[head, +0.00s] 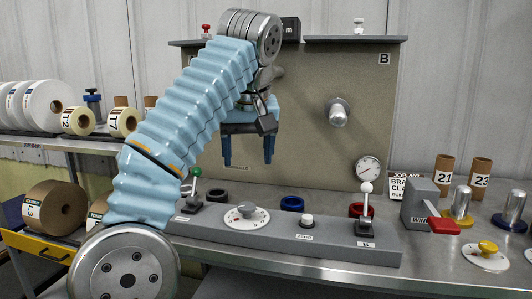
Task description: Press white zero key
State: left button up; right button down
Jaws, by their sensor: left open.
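The white zero key (307,220) is a small round white button on the grey control panel (345,238), with a small label in front of it. It stands between a white dial (246,216) and a lever with a white knob. My left gripper (248,158) is open and empty, with its two blue fingers pointing down. In the picture it is above and to the left of the key, in front of the upright board, and apart from the key. The zero key is fully visible. My right gripper is not in view.
A white-knobbed lever (366,205) rises right of the key, and a green-knobbed lever (194,186) stands at the panel's left end. An upright board (310,155) with a metal peg (338,112) stands behind. A grey block with a red handle (442,225) lies to the right.

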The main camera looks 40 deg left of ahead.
aim_at(307, 218)
jog(key=k, duration=1)
